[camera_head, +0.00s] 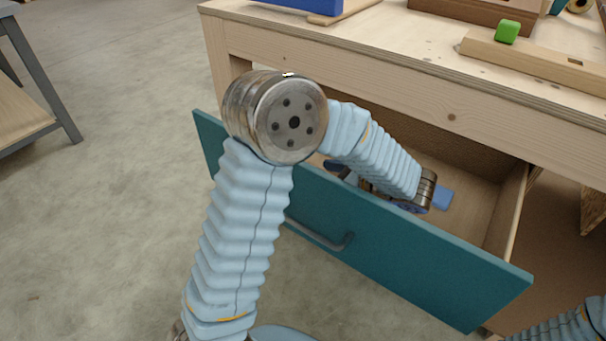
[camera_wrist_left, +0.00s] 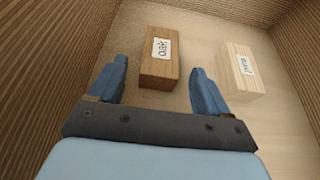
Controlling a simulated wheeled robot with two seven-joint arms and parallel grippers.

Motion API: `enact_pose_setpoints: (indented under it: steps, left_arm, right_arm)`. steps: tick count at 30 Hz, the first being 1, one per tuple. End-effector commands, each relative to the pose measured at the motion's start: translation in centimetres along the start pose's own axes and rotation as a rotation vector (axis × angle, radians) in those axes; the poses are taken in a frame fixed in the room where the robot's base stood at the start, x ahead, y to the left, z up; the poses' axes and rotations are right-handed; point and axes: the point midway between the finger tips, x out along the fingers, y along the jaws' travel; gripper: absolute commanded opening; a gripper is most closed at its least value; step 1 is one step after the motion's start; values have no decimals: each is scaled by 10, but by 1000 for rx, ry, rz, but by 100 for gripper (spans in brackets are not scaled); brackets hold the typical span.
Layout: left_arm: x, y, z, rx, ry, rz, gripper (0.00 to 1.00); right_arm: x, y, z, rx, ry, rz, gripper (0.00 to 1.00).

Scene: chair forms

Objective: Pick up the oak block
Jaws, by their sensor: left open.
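The oak block (camera_wrist_left: 160,72) is a brown wooden block with a white label reading "oak". It lies on the drawer floor in the left wrist view. My left gripper (camera_wrist_left: 160,78) is open, with its blue fingers on either side of the near part of the block. A gap shows between each finger and the block; I cannot tell their height difference. In the head view my left arm reaches over the teal drawer front, and the left gripper (camera_head: 431,200) is partly visible inside. The oak block is hidden there. My right gripper is out of view.
A pale wooden block (camera_wrist_left: 238,70) with a white label lies right of the oak block. The open drawer (camera_head: 400,265) has close side walls.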

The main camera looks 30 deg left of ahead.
Motion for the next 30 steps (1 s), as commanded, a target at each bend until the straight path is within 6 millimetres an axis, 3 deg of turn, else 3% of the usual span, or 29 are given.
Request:
enact_pose_setpoints:
  steps: [10, 19, 30]
  left_arm:
    - [48, 6, 5, 0, 0, 2, 78]
    - [52, 5, 5, 0, 0, -1, 76]
    - [52, 5, 5, 0, 0, 0, 20]
  right_arm:
    - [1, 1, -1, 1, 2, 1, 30]
    - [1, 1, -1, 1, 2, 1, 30]
    - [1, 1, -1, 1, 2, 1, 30]
